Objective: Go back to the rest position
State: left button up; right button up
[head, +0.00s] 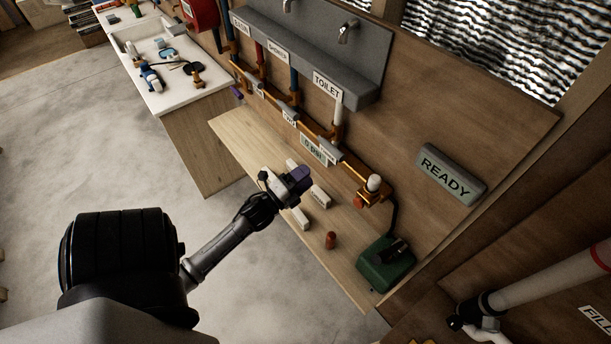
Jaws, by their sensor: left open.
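My left gripper (300,175) is at the end of the arm that reaches in from the lower left. It is open and hangs over the wooden bench, in front of the labelled pipes. No object shows between its fingers. White blocks (299,218) lie on the bench beside and below it. At the lower right, a white arm with a black joint (482,305) comes in from the right edge; its gripper fingers cannot be made out.
The wooden bench (240,130) carries a green box (385,264) and a small brown cylinder (331,240). A READY sign (451,174) and grey sink (330,50) are on the wall. A white counter (190,93) holds tools. The floor at left is clear.

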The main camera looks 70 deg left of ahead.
dwell(0.5)
pick_arm(q)
jog(key=s+a+f+n+g+y, duration=0.3)
jog(key=a+f+n+g+y, duration=0.25)
jog(key=n, duration=0.45)
jog(key=s+d+f+n+g+h, duration=0.2)
jog(key=d+f+n+g+h, duration=0.1)
jog(key=d+n+g, duration=0.3)
jog(key=s+d+r+m+g+h, duration=0.15)
jog(key=s+d+h, duration=0.25)
jog(key=d, duration=0.9)
jog(key=s+d+m+g+h, duration=0.1)
jog(key=s+d+g+h, duration=0.25)
jog(key=d, duration=0.95)
notch_tip(320, 180, up, 17)
jog(key=p, duration=1.7)
jog(key=shift+s, duration=0.25)
jog(key=shift+a+f+t, duration=0.1)
jog(key=shift+t, duration=0.15)
